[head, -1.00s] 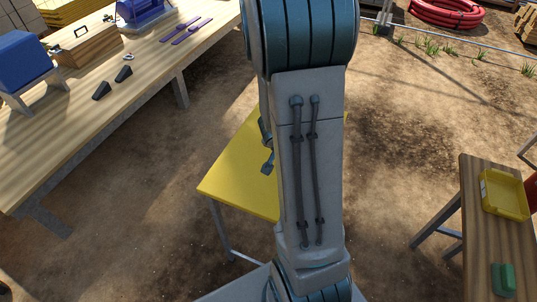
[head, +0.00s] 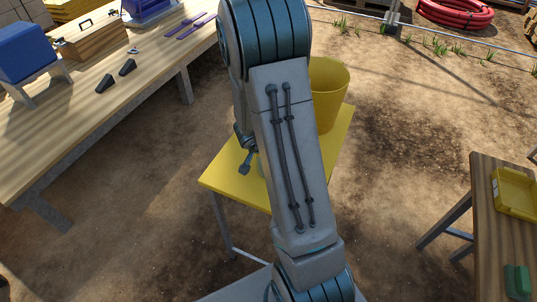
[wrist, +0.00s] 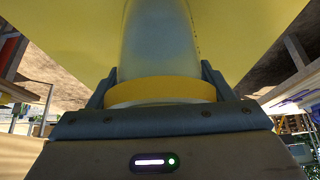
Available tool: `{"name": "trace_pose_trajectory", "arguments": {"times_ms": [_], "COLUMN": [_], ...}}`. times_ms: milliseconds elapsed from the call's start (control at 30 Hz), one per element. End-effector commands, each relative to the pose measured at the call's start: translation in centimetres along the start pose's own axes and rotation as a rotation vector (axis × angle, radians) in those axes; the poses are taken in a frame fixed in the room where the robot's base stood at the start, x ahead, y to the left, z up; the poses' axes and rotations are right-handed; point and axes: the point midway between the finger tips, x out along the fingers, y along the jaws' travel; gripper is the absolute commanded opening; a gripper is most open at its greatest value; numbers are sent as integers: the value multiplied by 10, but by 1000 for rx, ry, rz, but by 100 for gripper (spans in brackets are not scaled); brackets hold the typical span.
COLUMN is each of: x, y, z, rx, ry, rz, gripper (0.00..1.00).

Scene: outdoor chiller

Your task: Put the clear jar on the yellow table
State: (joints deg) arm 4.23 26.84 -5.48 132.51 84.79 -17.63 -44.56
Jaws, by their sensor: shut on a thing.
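The clear jar (wrist: 158,42) has a yellow band at its near end in the wrist view. My gripper (wrist: 158,86) is shut on it, with one finger on each side of the band. The yellow table (head: 225,178) stands in the middle of the head view, partly behind my arm. Its yellow surface also fills much of the wrist view behind the jar. In the head view my arm hides most of the jar and the gripper, and I cannot tell whether the jar touches the table.
A yellow bucket (head: 330,88) stands on the far right part of the yellow table, partly behind my arm. A long wooden workbench (head: 75,118) with tools is at left. A wooden table (head: 482,205) with a yellow tray (head: 515,193) is at right. Dirt ground lies between.

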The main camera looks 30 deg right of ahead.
Motion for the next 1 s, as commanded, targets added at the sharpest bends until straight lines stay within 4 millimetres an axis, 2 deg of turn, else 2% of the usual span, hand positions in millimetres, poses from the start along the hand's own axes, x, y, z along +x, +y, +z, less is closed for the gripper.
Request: {"name": "trace_pose_trajectory", "arguments": {"times_ms": [300, 333, 400, 767, 867, 1000], "x": [2, 1, 1, -5, -19, -47], "y": [0, 0, 0, 0, -1, -1], "z": [1, 1, 0, -2, -4, -5], "rx": [0, 0, 0, 1, 0, 0], "ry": [1, 0, 0, 1, 2, 2], "rz": [0, 0, 0, -1, -2, -3], "gripper": [36, 82, 96, 96, 96, 96]}}
